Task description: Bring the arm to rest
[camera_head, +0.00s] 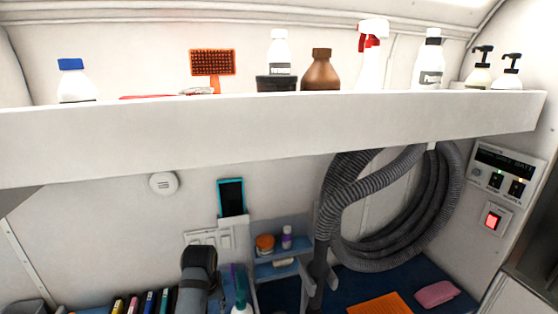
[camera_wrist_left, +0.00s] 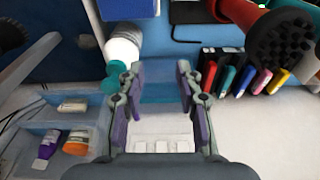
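My left gripper (camera_wrist_left: 160,75) shows in the left wrist view with its two fingers apart. A bluish patch shows between the fingertips; I cannot tell whether it is background or a separate thing. The fingers are in front of the wall and a white switch plate (camera_wrist_left: 160,146). In the head view a black and grey rounded shape (camera_head: 198,268) rises from the bottom edge; I cannot tell for sure whether it is my left arm. My right gripper is not in view.
A white bottle with a teal cap (camera_wrist_left: 122,48), several coloured upright items (camera_wrist_left: 245,78) and a red thing with a black bristled head (camera_wrist_left: 280,45) surround the gripper. A small blue shelf (camera_head: 281,256) and a coiled hose (camera_head: 440,210) are on the wall. A long shelf (camera_head: 250,128) crosses above.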

